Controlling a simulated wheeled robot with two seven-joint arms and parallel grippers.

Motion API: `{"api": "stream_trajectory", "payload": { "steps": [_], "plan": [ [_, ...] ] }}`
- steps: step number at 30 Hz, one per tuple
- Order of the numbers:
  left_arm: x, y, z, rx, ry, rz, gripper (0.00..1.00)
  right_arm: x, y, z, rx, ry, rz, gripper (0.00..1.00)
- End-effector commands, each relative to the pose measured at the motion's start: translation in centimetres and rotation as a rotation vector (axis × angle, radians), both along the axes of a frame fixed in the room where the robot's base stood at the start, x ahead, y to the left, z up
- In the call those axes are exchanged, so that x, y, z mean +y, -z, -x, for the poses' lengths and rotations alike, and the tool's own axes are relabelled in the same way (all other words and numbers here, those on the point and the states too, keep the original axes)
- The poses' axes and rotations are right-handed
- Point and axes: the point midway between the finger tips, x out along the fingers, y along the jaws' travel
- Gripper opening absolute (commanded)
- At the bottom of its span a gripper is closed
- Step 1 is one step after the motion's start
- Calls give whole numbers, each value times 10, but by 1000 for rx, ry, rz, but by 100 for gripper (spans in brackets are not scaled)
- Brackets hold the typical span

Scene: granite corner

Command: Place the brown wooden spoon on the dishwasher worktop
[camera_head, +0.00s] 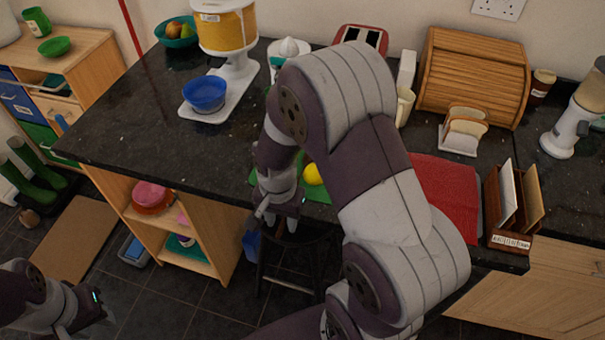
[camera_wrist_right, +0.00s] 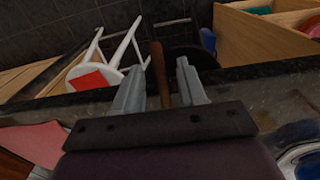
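My right gripper (camera_head: 280,218) points down near the front edge of the dark granite worktop (camera_head: 130,115); my right arm hides much of the counter around it. In the right wrist view its two fingers (camera_wrist_right: 160,85) stand apart. A thin brown wooden stick, seemingly the handle of the brown wooden spoon (camera_wrist_right: 157,70), shows between them, with gaps visible on both sides. The spoon does not show clearly in the head view. My left gripper (camera_head: 95,308) is low at the left, over the floor, away from the worktop; its opening is unclear.
A blue bowl (camera_head: 204,93) and yellow-white mixer (camera_head: 227,30) stand on the left worktop. Its front left part is clear. A yellow fruit (camera_head: 312,174) lies by my right arm. A red mat (camera_head: 447,195), toast rack (camera_head: 462,132), bread bin (camera_head: 472,75) and wooden rack (camera_head: 510,240) occupy the right.

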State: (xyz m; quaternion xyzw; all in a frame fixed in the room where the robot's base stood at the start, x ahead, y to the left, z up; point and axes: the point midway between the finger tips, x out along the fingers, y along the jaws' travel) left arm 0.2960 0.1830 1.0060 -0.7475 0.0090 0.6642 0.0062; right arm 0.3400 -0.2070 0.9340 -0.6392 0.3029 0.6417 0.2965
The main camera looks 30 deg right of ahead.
Motion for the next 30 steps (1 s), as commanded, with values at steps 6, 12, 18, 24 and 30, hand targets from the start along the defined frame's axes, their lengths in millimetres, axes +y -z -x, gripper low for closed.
{"api": "stream_trajectory", "payload": {
  "steps": [6, 12, 18, 24, 30],
  "plan": [
    [0, 0, 0, 0, 0, 0, 35, 0, 0, 0, 0, 0, 0, 0],
    [0, 0, 0, 0, 0, 0, 35, 0, 0, 0, 0, 0, 0, 0],
    [0, 0, 0, 0, 0, 0, 35, 0, -10, 0, -1, 0, 0, 0],
    [0, 0, 0, 0, 0, 0, 35, -1, -45, 0, -6, 1, 1, 0],
    [0, 2, 0, 0, 0, 0, 35, -26, -68, 37, -2, 5, 1, 0]
  ]
}}
